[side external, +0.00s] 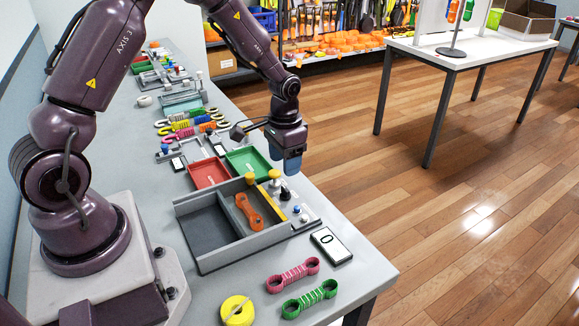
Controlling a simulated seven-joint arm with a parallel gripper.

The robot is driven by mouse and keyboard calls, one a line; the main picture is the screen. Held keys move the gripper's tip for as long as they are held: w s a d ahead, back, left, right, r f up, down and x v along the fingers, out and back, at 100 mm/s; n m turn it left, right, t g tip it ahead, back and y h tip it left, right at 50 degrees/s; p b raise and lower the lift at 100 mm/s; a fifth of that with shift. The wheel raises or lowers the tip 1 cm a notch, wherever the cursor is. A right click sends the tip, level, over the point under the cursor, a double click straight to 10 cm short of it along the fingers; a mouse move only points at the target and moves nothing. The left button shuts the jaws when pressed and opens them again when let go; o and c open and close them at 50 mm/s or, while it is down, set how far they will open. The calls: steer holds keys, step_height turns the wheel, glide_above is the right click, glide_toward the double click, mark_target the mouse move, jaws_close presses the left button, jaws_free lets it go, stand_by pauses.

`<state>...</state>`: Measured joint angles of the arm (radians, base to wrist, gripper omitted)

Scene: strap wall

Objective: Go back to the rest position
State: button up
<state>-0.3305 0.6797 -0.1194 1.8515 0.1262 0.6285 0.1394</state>
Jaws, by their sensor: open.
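My gripper (288,163) hangs at the end of my arm, pointing down over the right side of the bench. It is above the back right part of the grey fixture and apart from it. Its fingers look blue, and I see nothing held between them. The grey fixture (195,243) has an empty dark compartment on the left. An orange strap (249,212) lies in its right compartment. Yellow knobs (275,176) and small pegs stand along the fixture's right side.
A pink strap (293,276), a green strap (310,298) and a yellow tape roll (237,311) lie at the bench's front. A counter (331,245) shows 0. Red (208,172) and green (248,161) trays stand behind the fixture. A white table (470,50) stands across the floor.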

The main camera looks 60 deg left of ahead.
steer(key=s+d+r+t, duration=0.3)
steer(key=s+r, duration=0.6)
steer(key=r, duration=0.3)
steer(key=s+d+r+t, duration=0.2)
steer(key=s+d+r, duration=0.4)
steer(key=s+r, duration=0.4)
step_height(320, 180, up, 2)
steer(key=shift+s+d+r+t, duration=0.2)
steer(key=shift+s+r+t, duration=0.05)
steer(key=shift+t, duration=0.15)
